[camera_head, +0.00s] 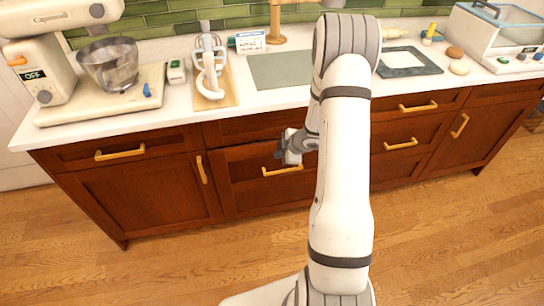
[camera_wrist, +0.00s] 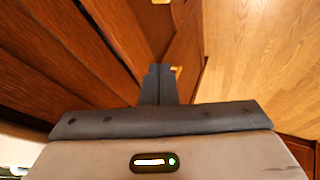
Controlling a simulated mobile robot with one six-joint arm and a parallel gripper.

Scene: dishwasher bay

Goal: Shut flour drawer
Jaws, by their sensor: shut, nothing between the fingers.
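No label names the flour drawer. My gripper (camera_head: 282,150) is at the wooden drawer front (camera_head: 245,185) in the middle of the cabinet row, just above its brass handle (camera_head: 283,171). Dark lines show along this front's top and left edges; I cannot tell how far out it stands. My arm hides its right part. In the wrist view my gripper (camera_wrist: 160,72) is shut and empty, its fingers together and pointing at reddish-brown wood fronts. I cannot tell whether the fingertips touch the wood.
The white countertop (camera_head: 180,123) above holds a stand mixer (camera_head: 50,75), a cutting board (camera_head: 228,97), a grey mat (camera_head: 280,70) and a dark tray (camera_head: 408,62). Other brass-handled fronts (camera_head: 120,155) flank the middle one. The wooden floor (camera_head: 150,265) in front is clear.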

